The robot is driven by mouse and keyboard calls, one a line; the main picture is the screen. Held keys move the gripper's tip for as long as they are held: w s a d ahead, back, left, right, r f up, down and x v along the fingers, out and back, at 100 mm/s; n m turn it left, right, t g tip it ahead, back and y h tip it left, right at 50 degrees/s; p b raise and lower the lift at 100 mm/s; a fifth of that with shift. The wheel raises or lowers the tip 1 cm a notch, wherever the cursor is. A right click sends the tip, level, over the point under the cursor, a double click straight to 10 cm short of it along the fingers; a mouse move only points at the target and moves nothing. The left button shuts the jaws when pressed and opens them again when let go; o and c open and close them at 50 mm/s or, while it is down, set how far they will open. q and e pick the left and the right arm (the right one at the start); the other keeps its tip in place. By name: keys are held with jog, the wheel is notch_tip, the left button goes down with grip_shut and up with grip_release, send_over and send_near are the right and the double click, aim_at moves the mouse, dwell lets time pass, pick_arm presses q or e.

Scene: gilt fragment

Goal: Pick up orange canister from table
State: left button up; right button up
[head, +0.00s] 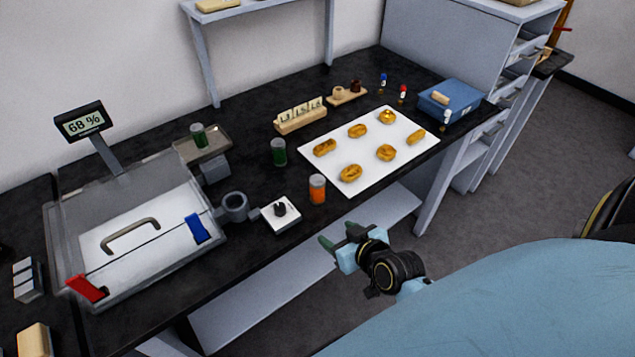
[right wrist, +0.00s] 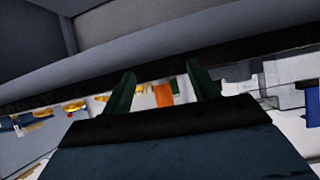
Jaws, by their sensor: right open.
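The orange canister (head: 317,190) stands upright near the front edge of the black table (head: 245,185), just left of the white sheet. It has a lighter top. My right gripper (head: 340,241) is in front of the table edge, apart from the canister and nearer to me. Its green fingers are open and empty. My left gripper is not in view.
A white sheet (head: 345,179) with several golden pieces lies right of the canister. A white square with a black knob (head: 281,214) is to its left, and a green canister (head: 278,152) stands behind. A clear box (head: 130,240) fills the left. A pale shelf (head: 270,290) is below the table.

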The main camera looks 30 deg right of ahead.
jog(key=t, duration=0.2)
send_near(323, 187)
jog(key=x, duration=0.8)
jog(key=shift+w, duration=0.1)
jog(key=shift+f+x, duration=0.15)
jog(key=shift+x, duration=1.3)
jog(key=shift+f+x, duration=0.1)
jog(key=shift+x, duration=1.4)
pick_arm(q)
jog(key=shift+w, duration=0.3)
pick_arm(e)
jog(key=shift+a, duration=0.1)
jog(key=shift+c, duration=0.2)
jog(key=c, duration=1)
jog(key=shift+r, duration=0.1)
jog(key=shift+c, duration=0.2)
